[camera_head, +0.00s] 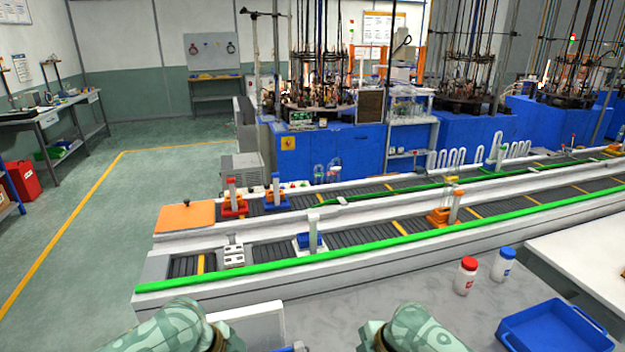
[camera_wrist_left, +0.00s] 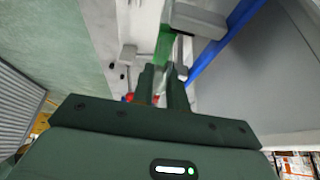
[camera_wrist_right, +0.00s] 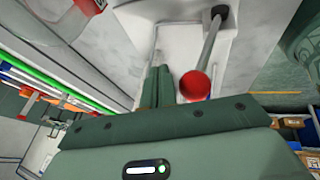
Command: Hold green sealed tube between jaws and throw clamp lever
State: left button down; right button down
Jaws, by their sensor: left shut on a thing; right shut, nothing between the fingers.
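In the left wrist view my left gripper (camera_wrist_left: 160,76) is shut on the green tube (camera_wrist_left: 164,44), which reaches up past the fingertips towards grey clamp jaw blocks (camera_wrist_left: 198,18). Whether the tube lies fully between the jaws I cannot tell. In the right wrist view my right gripper (camera_wrist_right: 158,74) is shut and empty. The clamp lever (camera_wrist_right: 211,48), a grey rod with a red ball knob (camera_wrist_right: 194,86), stands just right of its fingertips. I cannot tell whether they touch. In the head view both arms show at the bottom edge, with the grippers out of sight.
A conveyor (camera_head: 400,243) with a green rail runs across the head view, carrying coloured holders. A red-capped bottle (camera_head: 465,276), a blue-capped bottle (camera_head: 503,264) and a blue tray (camera_head: 555,328) stand at the right of the grey bench. The bench is clear between the right arm and the bottles.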

pick_arm(q)
jog(key=shift+w+a, duration=0.2)
jog(key=shift+w, duration=0.45)
dwell(0.9)
pick_arm(e)
jog(key=shift+s+d+r, duration=0.2)
jog(key=shift+s+r, duration=0.1)
jog(key=shift+s, duration=0.4)
jog(key=shift+s+d+r, duration=0.2)
jog(key=shift+s+r, duration=0.1)
jog(key=shift+s, duration=0.5)
jog(key=shift+s+d+r, duration=0.15)
jog(key=shift+s+d, duration=0.05)
jog(key=shift+s, duration=0.4)
jog(key=shift+s+d+r, duration=0.1)
jog(key=shift+s+d, duration=0.1)
jog(key=shift+s, duration=0.5)
